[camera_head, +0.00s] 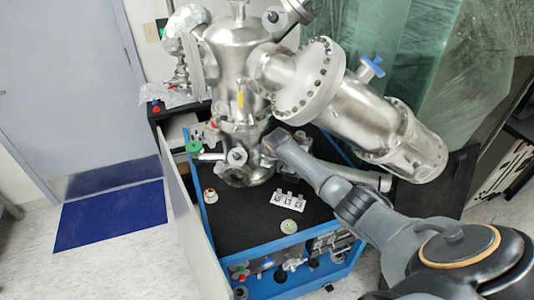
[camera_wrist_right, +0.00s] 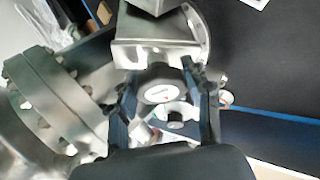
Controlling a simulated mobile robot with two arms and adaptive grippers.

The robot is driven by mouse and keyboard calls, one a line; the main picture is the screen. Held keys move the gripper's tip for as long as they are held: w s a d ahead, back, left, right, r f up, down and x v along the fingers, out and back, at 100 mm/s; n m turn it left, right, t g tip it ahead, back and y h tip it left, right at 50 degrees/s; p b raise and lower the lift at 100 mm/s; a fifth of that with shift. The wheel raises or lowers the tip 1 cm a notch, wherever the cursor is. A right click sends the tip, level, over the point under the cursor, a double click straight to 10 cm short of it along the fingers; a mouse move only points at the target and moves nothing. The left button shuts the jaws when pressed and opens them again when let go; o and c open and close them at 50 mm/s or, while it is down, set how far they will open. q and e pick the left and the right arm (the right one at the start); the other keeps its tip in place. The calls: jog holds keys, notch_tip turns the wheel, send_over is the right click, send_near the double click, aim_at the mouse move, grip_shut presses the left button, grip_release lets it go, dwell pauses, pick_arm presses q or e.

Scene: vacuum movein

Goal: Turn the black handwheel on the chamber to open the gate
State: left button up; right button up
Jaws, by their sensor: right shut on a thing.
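The steel chamber (camera_head: 238,95) stands on the blue-framed cart with ports around its lower part. In the right wrist view, the black handwheel (camera_wrist_right: 158,88), round with a pale centre, lies between the two fingers of my right gripper (camera_wrist_right: 158,74). The gripper is shut on it, with a finger on each side. In the head view my right arm reaches in from the lower right to the chamber's lower right side; the handwheel and the fingertips are hidden behind my wrist there. My left gripper is in neither view.
A large steel cylinder (camera_head: 365,110) slants down to the right above my right forearm. The black cart top (camera_head: 240,225) holds a small white bracket (camera_head: 289,199) and a green-topped part (camera_head: 289,227). A blue mat (camera_head: 110,215) lies on the floor at left.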

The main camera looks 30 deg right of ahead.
jog(key=n+g+b, duration=0.1)
jog(key=n, duration=0.2)
jog(key=shift+w, duration=0.15)
jog(key=n+g+b, duration=0.1)
jog(key=n, duration=0.1)
jog(key=shift+n, duration=0.4)
jog(key=n+g+b, duration=0.2)
jog(key=n+b, duration=0.2)
jog(key=shift+a+f, duration=0.1)
jog(key=shift+f, duration=0.05)
jog(key=shift+n+g+h+b, duration=0.65)
jog(key=shift+n+b, duration=0.4)
jog(key=shift+n, duration=0.55)
jog(key=o, duration=1)
jog(key=shift+o, duration=0.8)
jog(key=shift+r, duration=0.2)
